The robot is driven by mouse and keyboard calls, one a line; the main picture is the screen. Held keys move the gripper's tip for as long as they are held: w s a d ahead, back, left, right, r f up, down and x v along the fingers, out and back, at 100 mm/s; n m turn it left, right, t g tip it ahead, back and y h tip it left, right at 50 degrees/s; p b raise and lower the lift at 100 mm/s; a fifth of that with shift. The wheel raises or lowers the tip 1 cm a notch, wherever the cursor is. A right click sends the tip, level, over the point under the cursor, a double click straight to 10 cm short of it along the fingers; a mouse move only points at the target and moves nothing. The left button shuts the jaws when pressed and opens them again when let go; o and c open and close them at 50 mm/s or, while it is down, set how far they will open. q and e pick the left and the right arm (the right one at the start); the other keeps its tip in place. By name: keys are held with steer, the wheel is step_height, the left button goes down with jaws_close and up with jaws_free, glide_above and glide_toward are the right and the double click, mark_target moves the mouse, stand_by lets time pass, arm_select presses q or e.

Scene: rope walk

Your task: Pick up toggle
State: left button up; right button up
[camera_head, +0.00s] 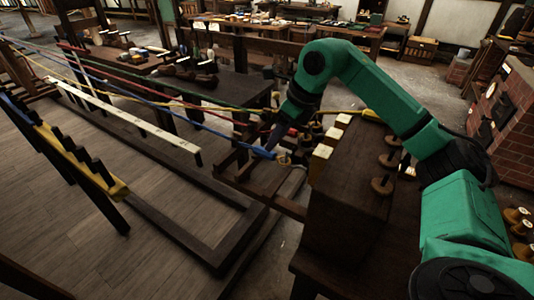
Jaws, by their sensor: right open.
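My right arm is green and reaches from the right over a dark brown wooden block. My right gripper (273,138) is open and points down at the ends of the coloured ropes, left of the block. The blue rope (225,136) ends close below it, at a small yellowish ring-like piece (284,158). I cannot tell whether the gripper touches anything. No piece is plainly the toggle. Small brown turned pieces (382,186) stand on the block, and more small pieces (304,138) lie by the rope ends, partly hidden. My left gripper is out of view.
The dark wooden block (340,205) has pale squares along its left edge. Red, green, yellow and blue ropes stretch to the upper left. A yellow stepped rack (75,155) and a white slotted bar (130,122) stand left. A brick stove (508,120) is at right.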

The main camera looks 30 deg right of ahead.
steer(key=p+x, duration=0.1)
steer(key=x, duration=0.4)
steer(key=shift+w+a+f, duration=0.1)
steer(key=shift+w+a, duration=0.05)
steer(key=shift+a, duration=0.05)
steer(key=shift+w+f, duration=0.1)
steer(key=shift+f, duration=0.15)
jaws_close()
steer(key=shift+r, duration=0.15)
step_height(320, 180, up, 20)
steer(key=p, duration=0.1)
steer(key=shift+w, duration=0.1)
steer(key=shift+p, duration=0.5)
